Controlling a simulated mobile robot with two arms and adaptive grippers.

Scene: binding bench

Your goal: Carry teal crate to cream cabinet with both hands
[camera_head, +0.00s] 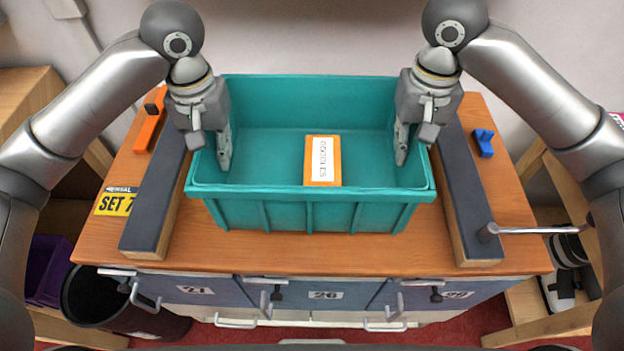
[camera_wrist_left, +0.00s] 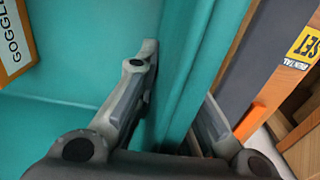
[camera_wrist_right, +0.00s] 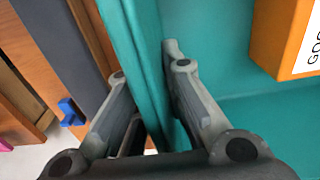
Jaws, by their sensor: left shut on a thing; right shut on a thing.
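The teal crate (camera_head: 312,215) stands upright on a wooden-topped cabinet, between two dark padded rails. An orange box with a white label reading GOGGLES (camera_head: 322,160) is inside it. My left gripper (camera_head: 208,152) is shut on the crate's left wall, one finger inside and one outside. The left wrist view shows that wall (camera_wrist_left: 185,75) between the fingers. My right gripper (camera_head: 414,148) is shut on the crate's right wall in the same way, and the wall (camera_wrist_right: 135,50) shows between its fingers in the right wrist view. I cannot make out a cream cabinet.
The dark rails (camera_head: 152,205) and (camera_head: 468,200) flank the crate. An orange tool (camera_head: 150,125) and a SET sign (camera_head: 116,201) lie left; a blue piece (camera_head: 484,143) lies right. A metal handle (camera_head: 530,230) juts out at right. A black bin (camera_head: 110,300) stands at lower left.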

